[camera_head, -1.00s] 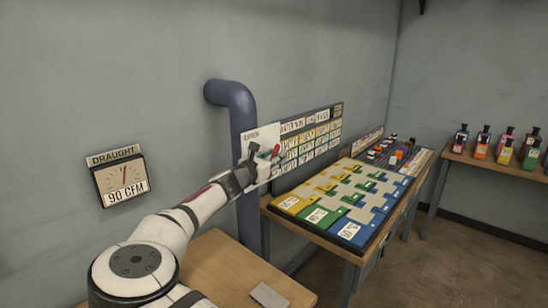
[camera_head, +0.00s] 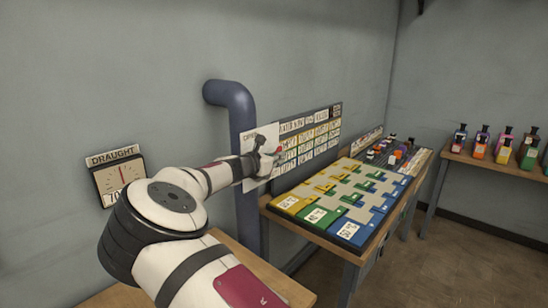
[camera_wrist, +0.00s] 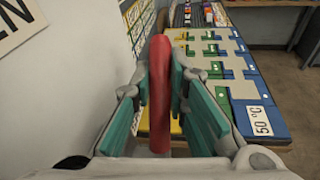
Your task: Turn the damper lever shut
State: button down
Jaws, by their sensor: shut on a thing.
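The damper lever has a red handle (camera_wrist: 160,95), which stands between the two green-padded fingers of my gripper (camera_wrist: 182,100) in the wrist view. My gripper (camera_head: 268,153) is shut on it in front of the white damper plate (camera_head: 255,138) on the blue-grey pipe (camera_head: 238,112). Only a small red bit of the handle shows in the head view; my arm and gripper hide the rest of the lever. The plate's "OPEN" label is partly visible at its top. The draught gauge (camera_head: 113,178) is on the wall at left, its lower reading partly covered by my arm.
A table with coloured panels (camera_head: 348,200) stands right of the pipe, with a label board (camera_head: 308,140) behind it. Bottles (camera_head: 505,147) stand on a far-right table. A wooden table (camera_head: 240,262) lies below my arm.

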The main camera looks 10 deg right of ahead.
jog(key=shift+w+d+f+m+g+y+b, duration=0.15)
jog(key=shift+w+d+f+g+y+b, duration=0.15)
jog(key=shift+f+g+y+b, duration=0.7)
jog(key=shift+w+d+f+m+g+y+b, duration=0.2)
jog(key=shift+d+f+g+y+b, duration=0.15)
jog(key=shift+f+g+y+b, duration=0.7)
jog(key=shift+w+d+f+m+g+y+b, duration=0.25)
jog(key=shift+f+g+y+b, duration=0.3)
jog(key=shift+g+y+b, duration=0.8)
jog(key=shift+s+f+t+y, duration=0.1)
jog(key=shift+t+y, duration=0.2)
jog(key=c, duration=1.6)
grip_release()
jog(key=shift+o, duration=0.2)
jog(key=shift+r, duration=0.2)
